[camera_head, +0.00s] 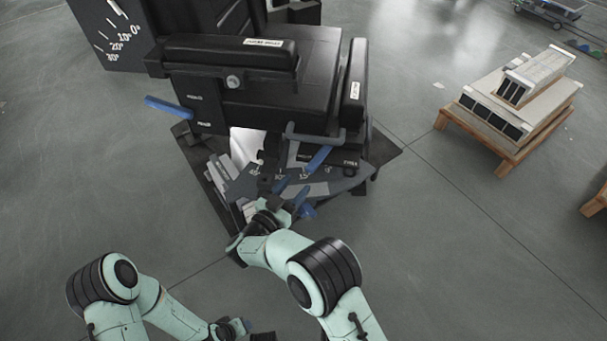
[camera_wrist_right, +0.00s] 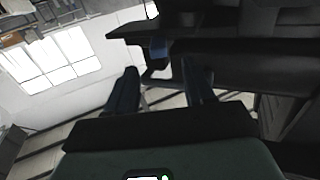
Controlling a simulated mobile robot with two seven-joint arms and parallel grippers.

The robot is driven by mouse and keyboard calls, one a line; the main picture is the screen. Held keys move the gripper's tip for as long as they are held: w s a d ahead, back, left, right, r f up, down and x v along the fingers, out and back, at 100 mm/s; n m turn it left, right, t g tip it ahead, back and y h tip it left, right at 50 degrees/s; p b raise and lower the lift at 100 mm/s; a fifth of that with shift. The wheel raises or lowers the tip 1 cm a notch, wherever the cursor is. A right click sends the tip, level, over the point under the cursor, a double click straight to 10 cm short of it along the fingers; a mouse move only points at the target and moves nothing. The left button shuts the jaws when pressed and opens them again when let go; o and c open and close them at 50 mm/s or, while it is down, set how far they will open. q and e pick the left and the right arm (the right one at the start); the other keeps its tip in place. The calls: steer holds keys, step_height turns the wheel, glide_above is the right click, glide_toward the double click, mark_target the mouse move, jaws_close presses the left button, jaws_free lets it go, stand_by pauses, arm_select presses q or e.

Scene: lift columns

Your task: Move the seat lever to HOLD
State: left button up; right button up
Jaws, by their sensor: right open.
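A blue lever (camera_head: 168,107) sticks out from the left side of the black seat machine (camera_head: 310,70), beside two small labels too small to read. A second blue lever (camera_head: 318,158) slants at the machine's front, above a grey dial plate with marks. I cannot tell from the labels which one is the seat lever. My right gripper (camera_head: 298,194) is open just below and in front of the second lever. In the right wrist view its two fingers (camera_wrist_right: 160,75) are apart, with a small blue part (camera_wrist_right: 159,49) beyond them. My left gripper (camera_head: 243,328) is low at the bottom edge, partly cut off.
A black panel with degree marks (camera_head: 118,35) stands at the back left. A wooden pallet (camera_head: 520,140) with boxed parts (camera_head: 500,110) is on the right. The grey floor (camera_head: 470,270) around the machine is clear on the left and front right.

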arm_select(q)
steer(key=shift+d+r+p, duration=0.25)
steer(key=shift+r, duration=0.2)
steer(key=shift+d+r+p, duration=0.2)
steer(key=shift+r+p, duration=0.05)
steer(key=shift+r, duration=0.2)
arm_select(e)
steer(key=v, duration=0.7)
arm_select(q)
steer(key=shift+s+a, duration=0.1)
